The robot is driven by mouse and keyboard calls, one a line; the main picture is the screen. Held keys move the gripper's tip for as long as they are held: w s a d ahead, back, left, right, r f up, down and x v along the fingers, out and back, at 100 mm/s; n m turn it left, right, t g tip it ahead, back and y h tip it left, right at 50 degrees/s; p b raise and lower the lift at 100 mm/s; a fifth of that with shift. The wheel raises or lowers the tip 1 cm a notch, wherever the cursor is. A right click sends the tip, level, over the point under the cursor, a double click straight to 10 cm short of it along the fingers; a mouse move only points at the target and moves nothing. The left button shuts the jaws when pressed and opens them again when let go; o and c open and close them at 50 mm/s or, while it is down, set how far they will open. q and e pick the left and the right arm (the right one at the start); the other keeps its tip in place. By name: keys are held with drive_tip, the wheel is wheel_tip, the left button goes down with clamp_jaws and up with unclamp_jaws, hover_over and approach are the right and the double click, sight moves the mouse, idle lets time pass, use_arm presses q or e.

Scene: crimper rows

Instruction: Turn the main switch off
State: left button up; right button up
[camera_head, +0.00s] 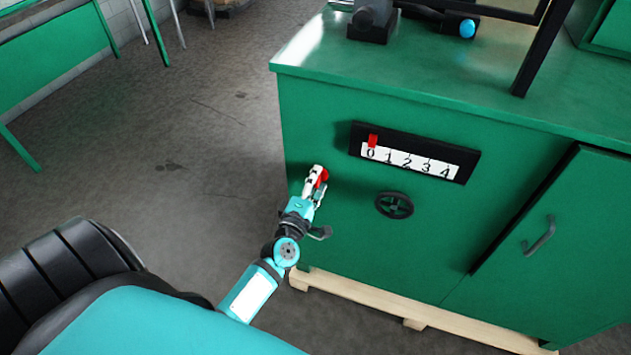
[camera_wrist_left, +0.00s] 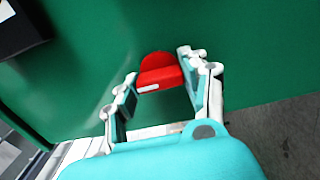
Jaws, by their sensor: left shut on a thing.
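The main switch is a red knob (camera_wrist_left: 160,72) with a white mark on its edge, on the front of the green cabinet (camera_head: 430,235). In the head view the red knob (camera_head: 322,177) shows partly behind my left gripper (camera_head: 316,180). In the left wrist view the fingers of my left gripper (camera_wrist_left: 160,85) stand on either side of the knob, shut on it. The gripper hides part of the knob in the head view. My right gripper is not in view.
A black scale panel (camera_head: 415,152) marked 0 to 4 has a red pointer at 0. A black handwheel (camera_head: 394,205) sits below it. A door with a handle (camera_head: 539,236) is at the right. The grey floor (camera_head: 190,120) at left is open.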

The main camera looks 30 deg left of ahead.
use_arm(q)
drive_tip(key=o, duration=1.1)
drive_tip(key=shift+o, duration=0.3)
drive_tip(key=v, duration=1.2)
